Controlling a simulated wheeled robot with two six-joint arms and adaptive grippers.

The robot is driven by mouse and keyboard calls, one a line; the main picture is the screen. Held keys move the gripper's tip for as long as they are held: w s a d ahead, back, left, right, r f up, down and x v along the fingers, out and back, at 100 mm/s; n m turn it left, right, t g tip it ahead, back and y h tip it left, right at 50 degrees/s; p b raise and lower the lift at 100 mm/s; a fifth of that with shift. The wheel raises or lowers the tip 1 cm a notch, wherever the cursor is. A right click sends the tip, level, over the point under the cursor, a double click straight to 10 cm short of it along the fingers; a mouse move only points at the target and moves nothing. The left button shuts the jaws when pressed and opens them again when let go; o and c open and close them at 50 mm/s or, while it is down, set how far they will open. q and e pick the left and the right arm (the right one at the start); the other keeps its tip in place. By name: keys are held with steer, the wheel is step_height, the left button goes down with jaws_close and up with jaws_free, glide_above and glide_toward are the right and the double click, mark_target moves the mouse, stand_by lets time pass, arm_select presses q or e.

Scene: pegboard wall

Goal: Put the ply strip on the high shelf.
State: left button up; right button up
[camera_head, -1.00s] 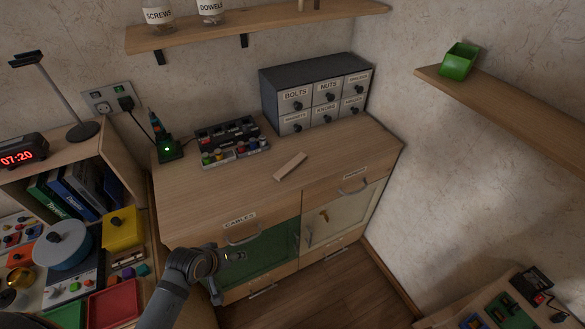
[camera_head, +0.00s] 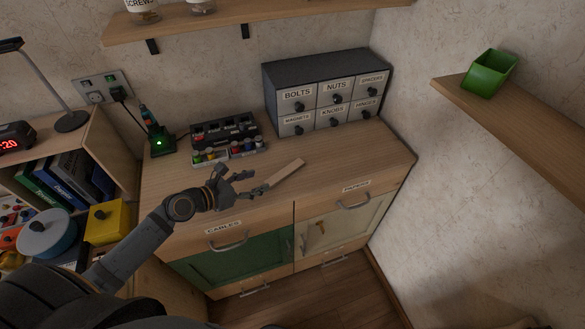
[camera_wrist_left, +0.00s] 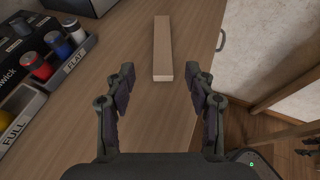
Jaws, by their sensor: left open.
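The ply strip (camera_head: 287,173) is a short pale wooden bar lying flat on the cabinet top, in front of the grey drawer unit. My left gripper (camera_head: 258,183) is open and empty at the near end of the strip. In the left wrist view the strip (camera_wrist_left: 162,47) points away from me, its near end just beyond and between the open fingertips of the left gripper (camera_wrist_left: 160,76). Two shelves show: a back-wall shelf (camera_head: 262,22) and a right-wall shelf (camera_head: 520,119); I cannot tell which is the high one.
The grey drawer unit (camera_head: 326,94) stands behind the strip. An organiser with coloured jars (camera_head: 228,139) and a charger with a green light (camera_head: 160,140) are to the left. A green bin (camera_head: 489,73) sits on the right-wall shelf. The cabinet top right of the strip is clear.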

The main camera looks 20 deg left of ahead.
mark_target(284, 172)
arm_select(q)
steer(key=shift+s, duration=0.1)
steer(key=shift+w, duration=0.2)
steer(key=x, duration=0.4)
steer(key=shift+w+d+f+b, duration=0.15)
steer(key=shift+w+d+b, duration=0.1)
steer(key=shift+d+b, duration=0.1)
steer(key=x, duration=0.5)
steer(key=shift+d, duration=0.15)
steer(key=shift+s, duration=0.1)
steer(key=shift+c, duration=0.7)
steer(key=c, duration=1)
jaws_close()
